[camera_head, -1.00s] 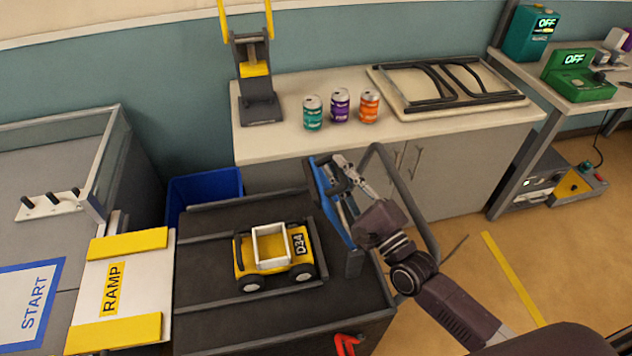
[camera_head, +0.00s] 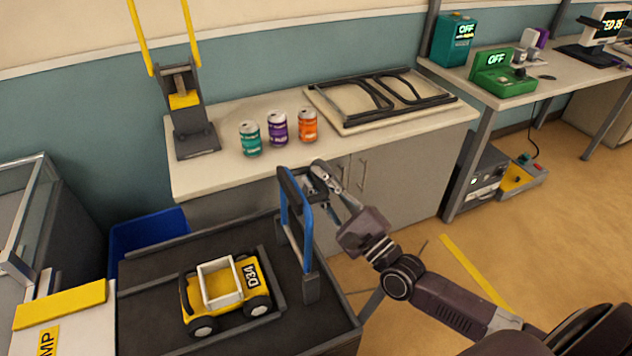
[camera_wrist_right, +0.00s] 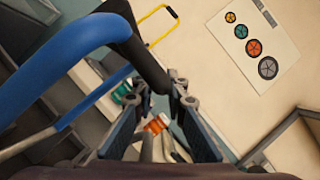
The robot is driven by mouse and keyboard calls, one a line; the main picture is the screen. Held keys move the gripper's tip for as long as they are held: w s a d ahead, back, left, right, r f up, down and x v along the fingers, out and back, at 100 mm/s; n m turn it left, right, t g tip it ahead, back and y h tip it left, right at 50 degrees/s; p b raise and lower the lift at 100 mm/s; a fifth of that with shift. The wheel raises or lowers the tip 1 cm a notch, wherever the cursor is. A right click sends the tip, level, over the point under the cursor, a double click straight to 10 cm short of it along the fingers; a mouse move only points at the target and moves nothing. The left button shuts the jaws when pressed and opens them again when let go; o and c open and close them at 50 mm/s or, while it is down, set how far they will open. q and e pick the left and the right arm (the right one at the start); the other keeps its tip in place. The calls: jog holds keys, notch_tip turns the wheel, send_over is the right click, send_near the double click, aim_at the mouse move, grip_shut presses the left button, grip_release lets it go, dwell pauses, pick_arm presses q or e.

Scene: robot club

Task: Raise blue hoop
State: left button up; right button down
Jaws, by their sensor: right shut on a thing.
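The blue hoop (camera_head: 308,232) stands close to upright at the right side of the dark cart top, with blue side bars and a dark top bar. My right gripper (camera_head: 316,184) is at its upper end, shut on it; the contact is partly hidden. In the right wrist view the blue hoop (camera_wrist_right: 58,72) crosses the upper left, its dark section running down to my right gripper's fingers (camera_wrist_right: 165,98). My left gripper is not in view.
A yellow buggy (camera_head: 219,284) marked D34 sits on the dark cart top (camera_head: 150,290), left of the hoop. A blue bin (camera_head: 150,231) stands behind the cart.

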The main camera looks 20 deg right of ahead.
jog(key=c, duration=1.9)
grip_release()
jog(key=shift+c, duration=0.2)
jog(key=shift+s+d+f, duration=0.2)
jog(key=shift+s+f, duration=0.05)
jog(key=shift+s, duration=0.25)
jog(key=s+d, duration=0.3)
jog(key=s, duration=0.8)
jog(key=shift+s+d, duration=0.25)
jog(key=shift+r, duration=0.1)
